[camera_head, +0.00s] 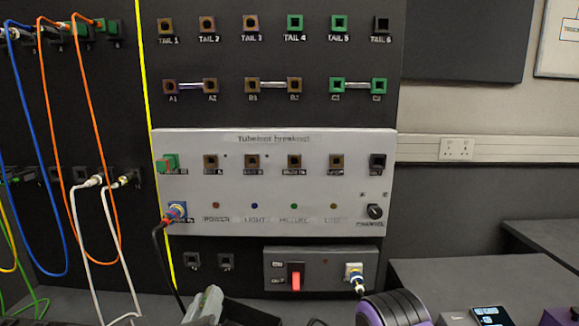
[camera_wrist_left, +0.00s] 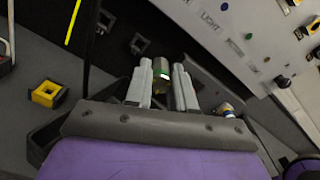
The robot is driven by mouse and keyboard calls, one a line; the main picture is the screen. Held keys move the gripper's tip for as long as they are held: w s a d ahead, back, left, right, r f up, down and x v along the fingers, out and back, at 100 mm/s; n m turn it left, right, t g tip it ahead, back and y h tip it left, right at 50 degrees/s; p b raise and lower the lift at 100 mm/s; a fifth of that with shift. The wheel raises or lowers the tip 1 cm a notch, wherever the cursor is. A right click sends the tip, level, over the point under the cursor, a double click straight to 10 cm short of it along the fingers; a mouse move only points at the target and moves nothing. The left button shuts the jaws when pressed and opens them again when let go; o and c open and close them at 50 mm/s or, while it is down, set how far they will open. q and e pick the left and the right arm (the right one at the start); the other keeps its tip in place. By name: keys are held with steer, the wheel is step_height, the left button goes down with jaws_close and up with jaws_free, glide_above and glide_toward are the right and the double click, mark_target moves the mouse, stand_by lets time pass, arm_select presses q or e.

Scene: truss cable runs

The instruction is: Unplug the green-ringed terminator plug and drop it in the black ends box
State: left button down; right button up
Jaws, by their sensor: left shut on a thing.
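My left gripper (camera_head: 204,305) is low in the head view, in front of the wall's foot. In the left wrist view my left gripper (camera_wrist_left: 162,88) is shut, with its two grey fingers on the terminator plug (camera_wrist_left: 160,70). The plug is a brass-coloured cylinder with a green ring, and its lower part is hidden between the fingers. The plug does not show clearly in the head view. The black ends box (camera_head: 252,316) appears as a dark box edge beside the left gripper at the bottom of the head view; most of it is cut off.
The white breakout panel (camera_head: 275,190) fills the wall's middle, with a black-cabled plug (camera_head: 177,212) at its lower left. A grey switch box (camera_head: 320,268) below has a red switch and a plugged cable. Orange, blue and white cables hang left. Dark tables (camera_head: 460,275) stand right.

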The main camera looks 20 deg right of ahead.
arm_select(q)
steer(key=f+b, duration=0.3)
steer(key=f, duration=0.2)
steer(key=shift+d+f, duration=0.1)
steer(key=shift+d, duration=0.1)
steer(key=c, duration=0.9)
jaws_free()
